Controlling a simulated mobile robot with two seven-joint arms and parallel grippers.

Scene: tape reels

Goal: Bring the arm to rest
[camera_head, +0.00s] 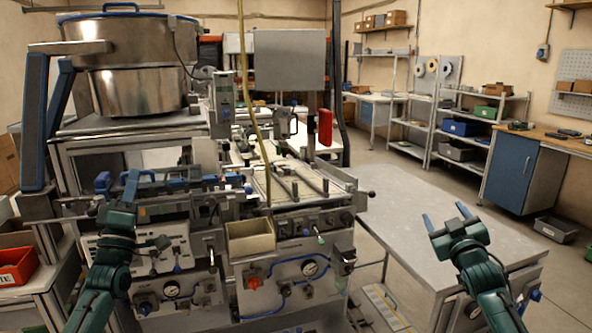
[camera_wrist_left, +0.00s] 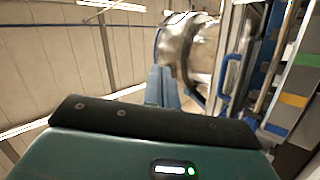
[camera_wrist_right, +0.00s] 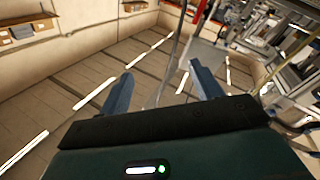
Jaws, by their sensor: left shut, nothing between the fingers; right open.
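My left gripper (camera_head: 129,187) is raised in front of the left part of the machine, its blue fingers pointing up. In the left wrist view its fingers (camera_wrist_left: 162,86) are together with nothing between them. My right gripper (camera_head: 446,219) is at the right, in front of the grey table (camera_head: 422,188). Its two blue fingers stand apart and are empty; they also show spread in the right wrist view (camera_wrist_right: 158,90). Neither gripper holds anything. Whether the left fingers touch the machine parts behind them I cannot tell.
The machine carries a large steel bowl (camera_head: 135,85) at the left and an open beige bin (camera_head: 250,238) at its front. A red bin (camera_head: 18,266) is at far left. Tape reels (camera_head: 447,68) hang by the back shelves. A blue cabinet (camera_head: 511,172) stands right. The grey tabletop is bare.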

